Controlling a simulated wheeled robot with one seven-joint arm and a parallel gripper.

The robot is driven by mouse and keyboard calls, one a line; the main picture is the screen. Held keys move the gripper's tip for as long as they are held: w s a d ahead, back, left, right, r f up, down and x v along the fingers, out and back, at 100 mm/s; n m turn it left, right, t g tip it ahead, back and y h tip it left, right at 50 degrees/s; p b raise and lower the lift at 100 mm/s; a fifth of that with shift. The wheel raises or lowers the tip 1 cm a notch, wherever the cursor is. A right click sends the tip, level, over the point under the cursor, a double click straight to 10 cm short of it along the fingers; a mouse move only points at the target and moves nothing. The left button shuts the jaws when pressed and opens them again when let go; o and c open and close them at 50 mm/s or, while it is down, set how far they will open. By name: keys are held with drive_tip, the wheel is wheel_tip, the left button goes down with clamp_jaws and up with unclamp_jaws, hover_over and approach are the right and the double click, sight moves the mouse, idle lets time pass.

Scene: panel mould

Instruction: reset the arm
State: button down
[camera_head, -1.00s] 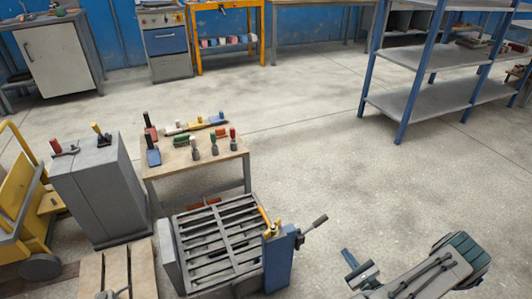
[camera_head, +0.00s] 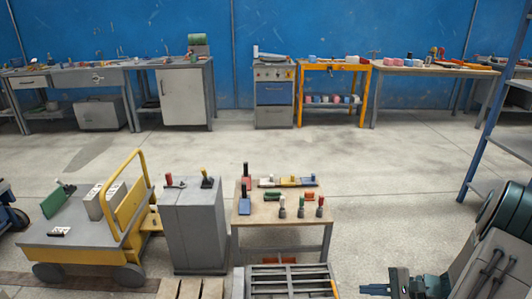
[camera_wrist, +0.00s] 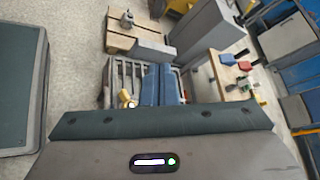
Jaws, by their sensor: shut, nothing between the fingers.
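My gripper (camera_head: 376,289) is at the bottom right of the head view, beside the slatted metal frame in the picture and apart from it. Part of my arm rises behind it at the right edge. In the wrist view, the two blue-grey fingers of my gripper (camera_wrist: 161,68) lie side by side with nothing held between them. The slatted mould frame (camera_head: 290,280) is cut off by the bottom of the head view. It also shows beyond the fingers in the wrist view (camera_wrist: 120,75), partly hidden by them.
A small wooden-topped table (camera_head: 262,212) holds several coloured-handled tools. A grey cabinet (camera_head: 195,228) and a yellow trolley (camera_head: 75,238) stand left of it. Benches line the blue wall. A blue-posted shelf (camera_head: 484,140) is at the right. The middle floor (camera_head: 400,180) is clear.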

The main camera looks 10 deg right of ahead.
drive_tip(key=s+a+r+n+g+h+p, duration=0.1)
drive_tip(key=s+a+r+n+h+p, duration=0.2)
drive_tip(key=r, duration=0.9)
drive_tip(key=s+a+r+n+g+h+p, duration=0.1)
drive_tip(key=s+a+r+n+h+p, duration=0.3)
drive_tip(key=a+r+n+p, duration=0.3)
drive_tip(key=s+a+r+n+g+h+p, duration=0.1)
drive_tip(key=s+a+r+n+h+p, duration=0.3)
drive_tip(key=r, duration=1.4)
drive_tip(key=a+n+p, duration=0.1)
drive_tip(key=a+p, duration=0.2)
drive_tip(key=a, duration=0.1)
drive_tip(key=shift+s+h, duration=0.25)
drive_tip(key=shift+h, duration=0.05)
